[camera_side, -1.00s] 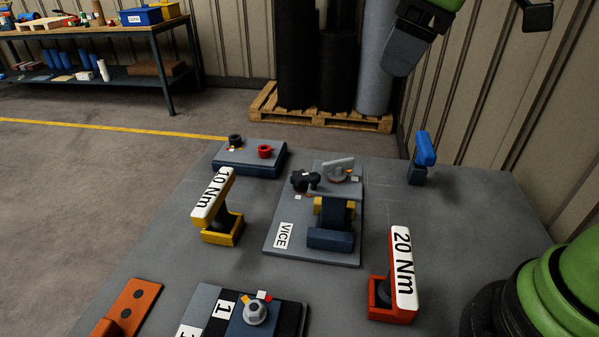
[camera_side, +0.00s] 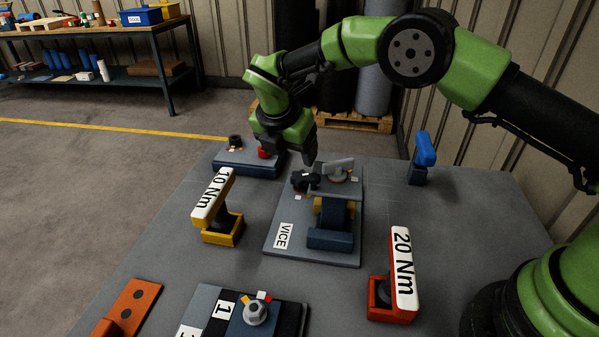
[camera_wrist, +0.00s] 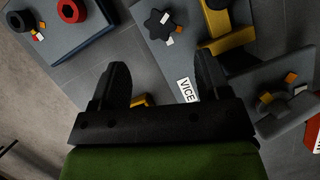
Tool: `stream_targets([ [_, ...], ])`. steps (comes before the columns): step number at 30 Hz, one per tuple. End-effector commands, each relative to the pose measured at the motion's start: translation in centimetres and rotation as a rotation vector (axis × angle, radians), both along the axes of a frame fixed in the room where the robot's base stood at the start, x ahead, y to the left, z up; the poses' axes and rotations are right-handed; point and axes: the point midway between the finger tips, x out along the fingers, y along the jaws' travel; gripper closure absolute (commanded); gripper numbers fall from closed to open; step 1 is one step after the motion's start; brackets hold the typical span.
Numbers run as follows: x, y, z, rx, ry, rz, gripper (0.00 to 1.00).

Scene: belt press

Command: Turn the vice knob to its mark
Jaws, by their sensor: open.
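The vice knob (camera_side: 306,181) is black and star-shaped and sits at the back left of the grey plate marked VICE. It also shows at the top of the wrist view (camera_wrist: 158,23), with a white mark and an orange mark beside it. My gripper (camera_side: 309,157) points down, just above and behind the knob in the side view. In the wrist view my gripper (camera_wrist: 162,68) has its two dark fingers apart with nothing between them. The knob lies beyond the fingertips there, not between them. Whether the knob's marks line up is too small to tell.
A plate with a red knob (camera_side: 265,152) is behind left. The 10 Nm tool (camera_side: 213,195) and 20 Nm tool (camera_side: 403,262) stand upright on either side.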

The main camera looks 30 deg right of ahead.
Motion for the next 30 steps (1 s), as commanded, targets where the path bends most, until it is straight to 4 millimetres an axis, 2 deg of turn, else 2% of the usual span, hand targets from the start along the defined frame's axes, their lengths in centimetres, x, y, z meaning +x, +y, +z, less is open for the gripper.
stream_targets([
  [6,0.6,-1.5,-3.9,0.0,0.004,-0.003,0.3],
  [12,1.2,-2.5,-6.8,0.002,0.0,-0.004,0.3],
  [18,1.5,-2.9,-7.9,0.003,-0.002,-0.004,0.3],
  [25,1.5,-2.9,-7.9,0.003,-0.002,-0.004,0.3],
  [26,1.5,-3.0,-7.9,0.003,-0.002,-0.004,0.32],
  [30,1.5,-3.0,-7.9,0.003,-0.002,-0.004,0.64],
])
